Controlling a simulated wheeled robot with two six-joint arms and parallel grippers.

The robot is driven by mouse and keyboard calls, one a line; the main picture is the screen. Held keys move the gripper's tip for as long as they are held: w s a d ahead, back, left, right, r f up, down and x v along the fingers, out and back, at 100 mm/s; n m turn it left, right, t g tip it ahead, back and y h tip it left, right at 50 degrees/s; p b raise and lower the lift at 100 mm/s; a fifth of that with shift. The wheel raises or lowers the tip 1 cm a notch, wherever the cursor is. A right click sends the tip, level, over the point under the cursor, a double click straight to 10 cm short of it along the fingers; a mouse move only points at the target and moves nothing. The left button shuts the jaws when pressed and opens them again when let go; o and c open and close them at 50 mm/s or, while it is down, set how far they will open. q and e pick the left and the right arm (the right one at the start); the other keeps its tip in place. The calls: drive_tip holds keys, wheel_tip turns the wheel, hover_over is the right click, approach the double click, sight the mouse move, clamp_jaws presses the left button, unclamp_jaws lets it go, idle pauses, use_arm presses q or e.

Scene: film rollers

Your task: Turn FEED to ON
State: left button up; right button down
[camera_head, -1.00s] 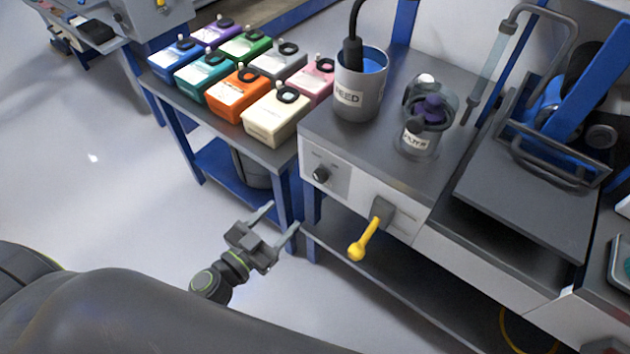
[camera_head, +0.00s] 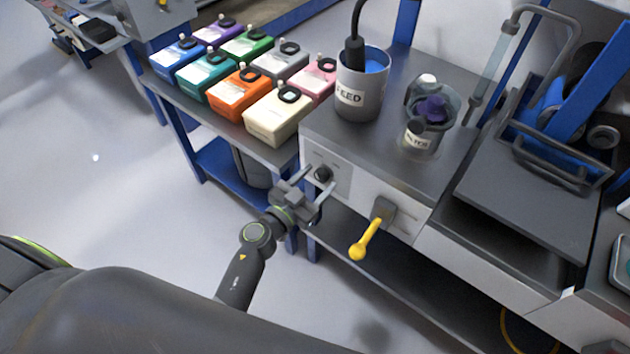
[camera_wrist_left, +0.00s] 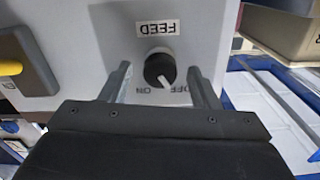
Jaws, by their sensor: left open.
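The FEED knob (camera_head: 323,174) is a small black dial on the white front panel (camera_head: 345,180) of the bench. In the left wrist view the knob (camera_wrist_left: 160,69) shows upside down, under an inverted FEED label (camera_wrist_left: 158,27), with ON and OFF printed beside it. Its white pointer line slants towards the OFF print. My left gripper (camera_head: 318,181) is open at the panel, a finger on each side of the knob. In the left wrist view the fingers (camera_wrist_left: 160,88) stand apart from the knob with gaps on both sides. My right gripper is not in view.
A yellow-handled lever (camera_head: 365,240) sticks out of the panel to the right of the knob. Several coloured boxes (camera_head: 238,93) sit on the left table. The floor at left is clear.

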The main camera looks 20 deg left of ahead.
use_arm(q)
drive_tip(key=shift+c, duration=0.2)
drive_tip(key=c, duration=0.9)
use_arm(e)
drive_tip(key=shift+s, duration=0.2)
use_arm(q)
drive_tip(key=shift+m, duration=0.4)
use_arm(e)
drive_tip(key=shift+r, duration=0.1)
use_arm(q)
drive_tip(key=m+p, duration=0.1)
drive_tip(key=m, duration=0.1)
drive_tip(key=shift+r+m+p, duration=0.1)
drive_tip(key=shift+m+p, duration=0.2)
drive_tip(key=m, duration=0.3)
drive_tip(key=shift+m+p, duration=0.3)
drive_tip(key=shift+p, duration=0.05)
drive_tip(key=shift+m, duration=2.5)
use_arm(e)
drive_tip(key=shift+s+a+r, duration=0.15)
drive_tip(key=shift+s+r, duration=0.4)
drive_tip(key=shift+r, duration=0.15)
